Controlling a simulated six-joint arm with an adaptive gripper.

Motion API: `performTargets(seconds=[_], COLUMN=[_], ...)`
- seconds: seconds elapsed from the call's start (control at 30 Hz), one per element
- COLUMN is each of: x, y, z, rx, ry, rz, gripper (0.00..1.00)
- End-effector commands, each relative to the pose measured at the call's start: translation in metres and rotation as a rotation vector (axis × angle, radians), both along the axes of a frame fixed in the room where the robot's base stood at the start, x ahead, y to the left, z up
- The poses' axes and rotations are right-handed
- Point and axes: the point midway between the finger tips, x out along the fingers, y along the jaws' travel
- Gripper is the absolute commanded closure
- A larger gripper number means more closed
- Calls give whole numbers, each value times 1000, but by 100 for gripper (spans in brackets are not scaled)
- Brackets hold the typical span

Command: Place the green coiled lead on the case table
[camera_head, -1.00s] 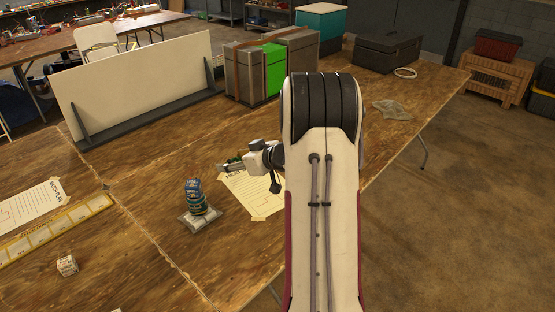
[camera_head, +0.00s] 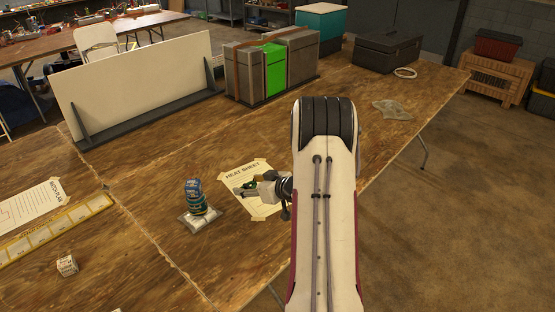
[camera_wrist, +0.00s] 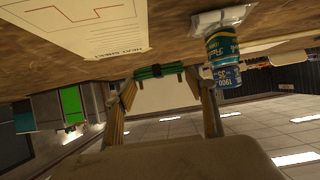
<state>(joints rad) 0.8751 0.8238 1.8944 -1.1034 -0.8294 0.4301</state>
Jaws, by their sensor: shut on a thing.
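My gripper (camera_head: 247,190) is shut on the green coiled lead (camera_wrist: 160,70), which spans between the two fingertips in the wrist view. The lead is a small green bundle with a dark band around its middle. In the head view it shows only as a small bit of green (camera_head: 252,184) at the fingers. The gripper is over the taped heat sheet (camera_head: 243,174) on the wooden table (camera_head: 330,107) that carries the cases. I cannot tell the exact height of the lead above the table.
A stack of blue cans (camera_head: 195,194) on a pale base stands just left of my gripper. Grey and green cases (camera_head: 272,68) and a white panel (camera_head: 140,85) stand behind. A dark case (camera_head: 388,52), a white ring (camera_head: 405,73) and a clear bag (camera_head: 393,109) lie farther right.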

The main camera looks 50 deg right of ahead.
Motion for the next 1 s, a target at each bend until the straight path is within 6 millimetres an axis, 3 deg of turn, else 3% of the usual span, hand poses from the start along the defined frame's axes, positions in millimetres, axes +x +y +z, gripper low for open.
performTargets(seconds=[0.53,1.0], x=[0,0], y=[0,0], z=[-7,-57], rx=[2,2], ry=[0,1], rz=[-1,0], gripper=[67,67])
